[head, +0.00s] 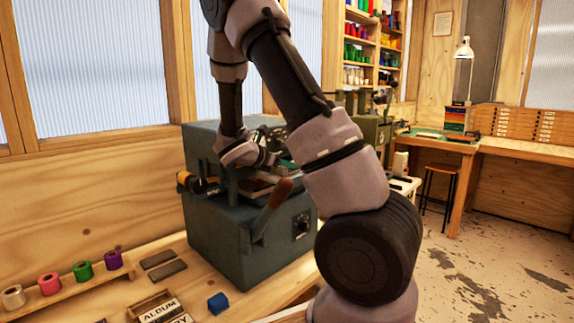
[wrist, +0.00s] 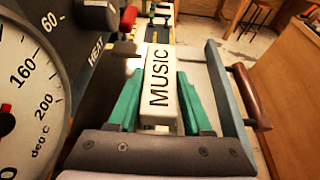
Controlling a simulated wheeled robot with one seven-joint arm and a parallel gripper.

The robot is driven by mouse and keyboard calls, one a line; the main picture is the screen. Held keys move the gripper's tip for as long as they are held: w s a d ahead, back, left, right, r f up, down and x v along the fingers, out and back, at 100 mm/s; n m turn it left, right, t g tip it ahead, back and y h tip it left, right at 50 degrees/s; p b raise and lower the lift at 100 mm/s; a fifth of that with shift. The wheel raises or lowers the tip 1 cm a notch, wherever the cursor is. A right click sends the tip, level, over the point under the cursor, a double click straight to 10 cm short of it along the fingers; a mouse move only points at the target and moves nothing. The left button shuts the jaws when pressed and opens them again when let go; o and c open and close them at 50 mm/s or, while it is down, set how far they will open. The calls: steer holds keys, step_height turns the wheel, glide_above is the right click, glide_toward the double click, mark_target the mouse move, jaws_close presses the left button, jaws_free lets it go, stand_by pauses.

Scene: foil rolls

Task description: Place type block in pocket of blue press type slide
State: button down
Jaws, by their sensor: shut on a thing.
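My gripper (wrist: 160,82) is shut on a pale type block (wrist: 158,100) marked MUSIC, held between its two green fingers in the wrist view. The blue-grey press (head: 225,240) stands on the bench in the head view. My gripper is at the front upper part of the press, and in the head view it is mostly hidden by the press and my arm. A blue-grey side bar (wrist: 228,95) with a brown handle (wrist: 250,97) runs to the right of the block in the wrist view. The pocket is not clearly visible, and I cannot tell whether the block touches the slide.
A temperature dial (wrist: 28,85) is close on the left in the wrist view. On the bench are a tray of type blocks (head: 160,310), a small blue cube (head: 217,303), dark flat bars (head: 162,265) and several foil rolls (head: 82,271). A wooden lever (head: 272,208) sticks out from the press.

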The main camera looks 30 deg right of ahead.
steer(key=shift+f, duration=0.25)
steer(key=shift+c, duration=1.6)
jaws_free()
steer(key=shift+f, duration=0.1)
steer(key=v, duration=1.2)
steer(key=shift+r, duration=0.45)
